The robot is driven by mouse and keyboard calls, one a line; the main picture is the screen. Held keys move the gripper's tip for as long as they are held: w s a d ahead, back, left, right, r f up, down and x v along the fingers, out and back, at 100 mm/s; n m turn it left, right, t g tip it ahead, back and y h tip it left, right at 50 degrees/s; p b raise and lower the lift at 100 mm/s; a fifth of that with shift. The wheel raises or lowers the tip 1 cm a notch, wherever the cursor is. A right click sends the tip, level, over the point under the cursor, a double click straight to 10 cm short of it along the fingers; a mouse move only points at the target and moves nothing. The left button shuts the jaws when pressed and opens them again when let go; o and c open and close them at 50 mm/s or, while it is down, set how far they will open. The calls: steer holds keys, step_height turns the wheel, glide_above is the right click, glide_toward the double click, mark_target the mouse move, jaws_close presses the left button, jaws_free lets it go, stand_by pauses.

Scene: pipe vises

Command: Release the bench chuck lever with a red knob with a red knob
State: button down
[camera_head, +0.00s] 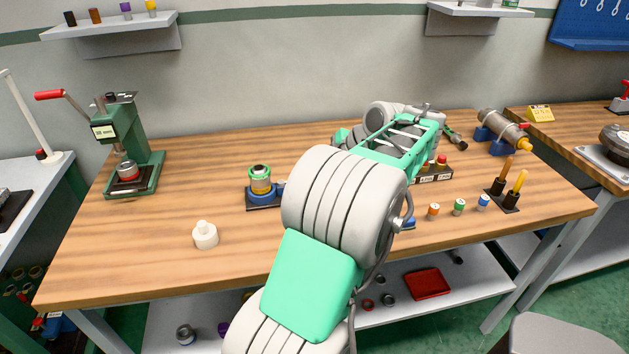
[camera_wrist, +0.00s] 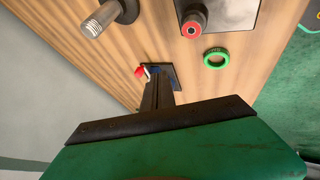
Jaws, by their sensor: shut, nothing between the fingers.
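In the wrist view a small red knob (camera_wrist: 140,71) shows just left of my fingertips. Beside it is a bit of blue on a dark plate (camera_wrist: 176,76). The rest of that fixture is hidden behind my fingers, and the lever's angle is not clear. My gripper (camera_wrist: 157,80) is shut and empty, its fingertips in front of the plate. Whether it touches the knob cannot be told. In the head view my own arm covers the gripper. A blue-based holder on a dark plate (camera_head: 262,206), bearing a yellow, green-topped piece (camera_head: 260,178), is partly covered by the arm.
At right are a metal cylinder (camera_head: 500,124) in blue supports and two yellow-handled tools (camera_head: 513,185). The wrist view shows a green ring (camera_wrist: 215,57) and a red-ended cylinder (camera_wrist: 192,27).

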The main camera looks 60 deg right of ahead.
steer(key=v, duration=0.5)
steer(key=shift+s+d+p, duration=0.1)
steer(key=shift+s+p, duration=0.05)
steer(key=shift+p, duration=0.25)
steer(key=w+a+r+m+y+p, duration=0.1)
steer(key=w+a, duration=0.5)
steer(key=w, duration=0.3)
steer(key=w+a+m, duration=0.1)
steer(key=w+a, duration=0.5)
steer(key=w, duration=0.3)
steer(key=w+a+m+g+y+p, duration=0.1)
steer(key=w+a, duration=0.2)
steer(key=a, duration=0.4)
steer(key=w+a+g, duration=0.1)
steer(key=w+a, duration=0.2)
steer(key=a, duration=0.4)
steer(key=s+a+f+m+g+p, duration=0.1)
steer(key=s+a+f+m, duration=0.1)
steer(key=a, duration=0.9)
steer(key=s+a+f+m+g+p, duration=0.1)
steer(key=s+a+f, duration=0.3)
steer(key=a, duration=0.8)
steer(key=shift+s+a+f+m+h, duration=0.15)
steer(key=shift+s+m+h, duration=0.25)
steer(key=shift+s, duration=0.65)
